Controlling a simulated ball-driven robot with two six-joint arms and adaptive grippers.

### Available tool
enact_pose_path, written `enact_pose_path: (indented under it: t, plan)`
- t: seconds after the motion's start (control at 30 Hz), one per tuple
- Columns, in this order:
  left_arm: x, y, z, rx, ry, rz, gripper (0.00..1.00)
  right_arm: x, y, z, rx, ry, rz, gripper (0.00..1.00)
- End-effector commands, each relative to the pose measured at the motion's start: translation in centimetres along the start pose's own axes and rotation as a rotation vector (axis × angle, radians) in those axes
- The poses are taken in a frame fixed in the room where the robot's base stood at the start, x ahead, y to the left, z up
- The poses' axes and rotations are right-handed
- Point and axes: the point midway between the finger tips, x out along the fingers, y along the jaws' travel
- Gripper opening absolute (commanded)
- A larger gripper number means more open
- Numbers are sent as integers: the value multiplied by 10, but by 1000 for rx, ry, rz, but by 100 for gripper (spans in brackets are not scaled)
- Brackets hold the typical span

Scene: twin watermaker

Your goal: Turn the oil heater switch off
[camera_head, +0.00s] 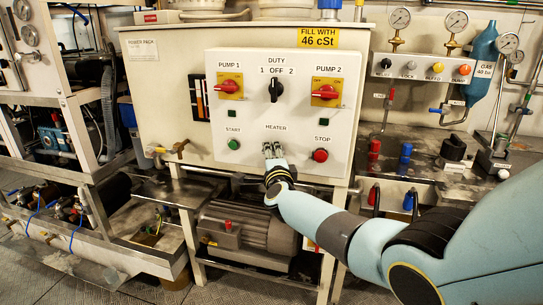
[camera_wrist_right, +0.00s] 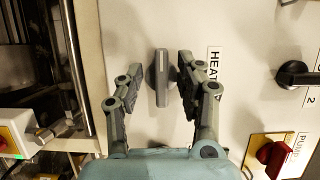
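The heater switch (camera_wrist_right: 162,80) is a grey elongated knob on the white control panel (camera_head: 343,83), beside the HEATER label (camera_wrist_right: 214,66). In the wrist view its long side runs up and down the picture, parallel to the label's line of text. My right gripper (camera_wrist_right: 160,68) is open, with one finger on each side of the knob. The right-hand finger is very close to it; I cannot tell whether it touches. A gap shows on the left-hand side. In the head view my right gripper (camera_head: 273,151) covers the switch below the label. My left gripper is out of view.
Near the gripper on the panel are a green start button (camera_head: 234,144) and a red stop button (camera_head: 320,155). Above are a black duty selector (camera_head: 276,88) and two red pump switches (camera_head: 229,87) (camera_head: 325,92). A motor (camera_head: 247,228) sits below the panel.

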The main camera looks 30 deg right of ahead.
Motion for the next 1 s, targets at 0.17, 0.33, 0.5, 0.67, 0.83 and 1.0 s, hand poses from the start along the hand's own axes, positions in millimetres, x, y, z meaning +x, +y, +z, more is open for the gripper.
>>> enact_pose_path:
  t: [0.17,0.33,0.5,0.67,0.83,1.0]
  plan:
    - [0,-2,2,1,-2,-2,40,0,-1,0,1,1,-2,37]
    - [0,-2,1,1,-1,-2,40,-9,0,0,2,0,-1,37]
    - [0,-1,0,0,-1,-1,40,-38,2,0,3,-1,1,37]
    - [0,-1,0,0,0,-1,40,-74,1,0,4,0,1,37]
    - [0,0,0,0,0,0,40,-104,1,0,2,0,1,37]
    - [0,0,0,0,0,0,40,-118,0,0,1,0,0,37]
